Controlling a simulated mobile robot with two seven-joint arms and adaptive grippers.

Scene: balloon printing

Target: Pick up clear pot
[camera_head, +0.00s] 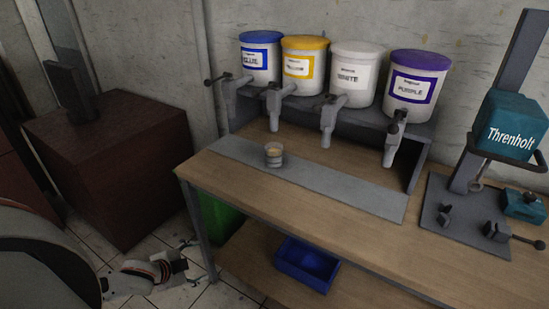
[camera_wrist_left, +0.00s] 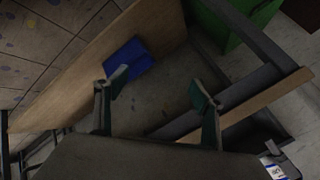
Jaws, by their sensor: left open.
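The clear pot (camera_head: 274,155) is a small cup, standing upright on the grey strip (camera_head: 330,184) along the workbench, below and in front of the row of taps. Something pale brown or orange shows through its side. My left gripper (camera_head: 191,262) is low at the left, beyond the bench's left end and below its top, well apart from the pot. In the left wrist view, its two fingers (camera_wrist_left: 158,95) are spread with nothing between them. The pot is not seen in that view. My right gripper is not in view.
Paint buckets labelled blue, yellow, white and purple (camera_head: 413,85) stand on a grey rack with taps. A teal Threnholt press (camera_head: 512,125) stands at the right. A blue bin (camera_head: 307,265) sits on the lower shelf. A dark red cabinet (camera_head: 110,150) stands left of the bench (camera_head: 235,190).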

